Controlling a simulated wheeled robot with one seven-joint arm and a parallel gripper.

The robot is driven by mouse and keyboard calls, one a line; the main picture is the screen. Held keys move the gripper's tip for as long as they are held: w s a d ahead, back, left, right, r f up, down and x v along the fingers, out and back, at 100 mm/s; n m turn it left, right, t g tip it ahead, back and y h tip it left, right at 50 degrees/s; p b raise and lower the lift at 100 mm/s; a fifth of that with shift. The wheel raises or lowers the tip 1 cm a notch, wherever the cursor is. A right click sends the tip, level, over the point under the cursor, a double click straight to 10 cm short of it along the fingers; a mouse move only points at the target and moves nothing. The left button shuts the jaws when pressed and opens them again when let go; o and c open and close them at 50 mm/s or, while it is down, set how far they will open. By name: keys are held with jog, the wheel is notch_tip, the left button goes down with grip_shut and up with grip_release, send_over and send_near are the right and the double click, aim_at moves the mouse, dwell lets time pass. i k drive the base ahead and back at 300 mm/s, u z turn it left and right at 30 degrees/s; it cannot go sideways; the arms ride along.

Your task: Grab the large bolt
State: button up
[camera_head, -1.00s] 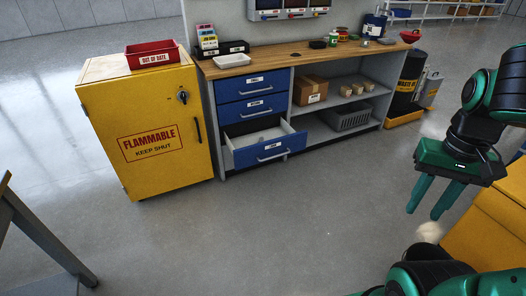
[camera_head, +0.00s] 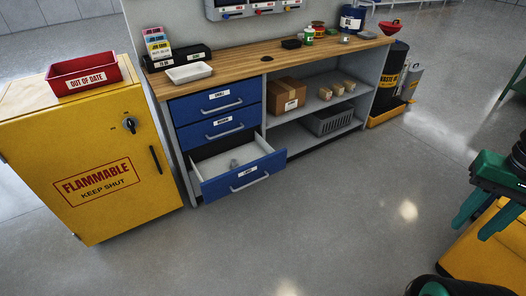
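A small grey metallic object, perhaps the large bolt (camera_head: 234,163), lies inside the open bottom drawer (camera_head: 243,181) of the workbench; it is too small to identify for sure. The drawer is blue-fronted and pulled partly out. My gripper (camera_head: 470,228) is at the right edge, far from the drawer. Its two green fingers point down and are spread apart with nothing visible between them.
A yellow flammable cabinet (camera_head: 104,190) with a red tray (camera_head: 83,75) stands left of the workbench (camera_head: 265,68). A white tray (camera_head: 189,73) lies on the benchtop. Shelves hold cardboard boxes and a grey crate (camera_head: 333,121). The floor before the drawer is clear.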

aim_at(235, 165)
jog(key=z, duration=0.05)
jog(key=i, duration=1.35)
jog(key=u, duration=0.75)
jog(key=i, duration=0.75)
jog(key=u, duration=0.4)
